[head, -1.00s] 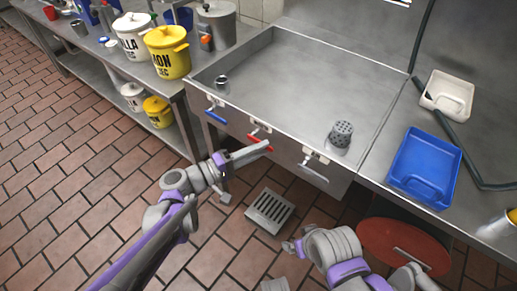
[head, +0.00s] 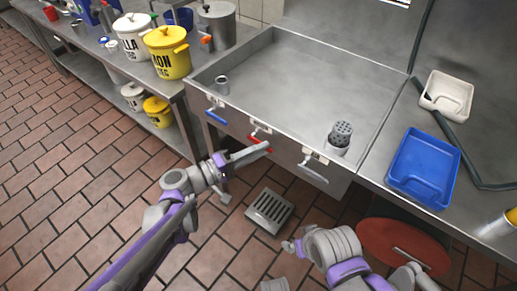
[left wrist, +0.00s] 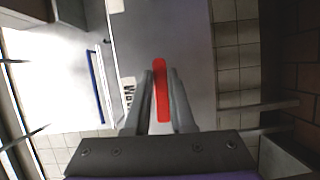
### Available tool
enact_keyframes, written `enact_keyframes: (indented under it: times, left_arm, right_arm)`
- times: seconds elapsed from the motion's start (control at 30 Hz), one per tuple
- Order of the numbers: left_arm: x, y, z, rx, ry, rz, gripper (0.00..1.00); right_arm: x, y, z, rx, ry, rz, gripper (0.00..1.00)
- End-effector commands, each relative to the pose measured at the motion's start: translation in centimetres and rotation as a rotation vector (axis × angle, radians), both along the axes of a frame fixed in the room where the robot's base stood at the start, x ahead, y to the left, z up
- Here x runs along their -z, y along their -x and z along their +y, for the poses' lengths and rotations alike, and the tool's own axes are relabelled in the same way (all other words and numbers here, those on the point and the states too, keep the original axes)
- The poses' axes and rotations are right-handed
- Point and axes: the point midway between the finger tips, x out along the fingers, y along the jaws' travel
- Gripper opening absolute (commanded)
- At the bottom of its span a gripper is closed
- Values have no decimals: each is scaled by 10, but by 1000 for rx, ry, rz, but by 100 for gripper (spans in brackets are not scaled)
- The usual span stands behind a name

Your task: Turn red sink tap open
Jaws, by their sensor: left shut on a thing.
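The red sink tap (head: 256,138) is a red lever with a white fitting on the front of the steel sink (head: 290,75), between a blue lever and a white lever. My left gripper (head: 266,147) reaches it from the left, with the fingers partly covering the lever. In the left wrist view the red lever (left wrist: 162,108) stands upright between the two fingers, which are shut on it. My right arm (head: 335,250) is low at the bottom right; its gripper's state does not show clearly.
A blue lever (head: 217,118) is left of the red one, a white-grey lever (head: 313,174) right. A perforated cup (head: 341,134) stands in the sink's near right corner. A blue tray (head: 423,168) lies on the right counter. A grate (head: 270,208) is in the floor.

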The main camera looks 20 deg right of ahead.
Motion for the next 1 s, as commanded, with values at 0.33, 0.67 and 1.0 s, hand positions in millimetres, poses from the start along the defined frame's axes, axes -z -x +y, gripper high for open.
enact_keyframes:
  times: [0.33, 0.67, 1.0]
  left_arm:
    - [8, -1, 1, -1, -154, -195, 0]
    - [20, -6, 5, 0, -347, -444, 0]
    - [31, -14, 11, 0, -546, -699, 0]
  right_arm:
    - [-19, 3, 0, 0, 0, -6, 89]
    - [-38, 5, 0, 0, 0, -12, 89]
    - [-55, 6, 0, 0, 0, -17, 89]
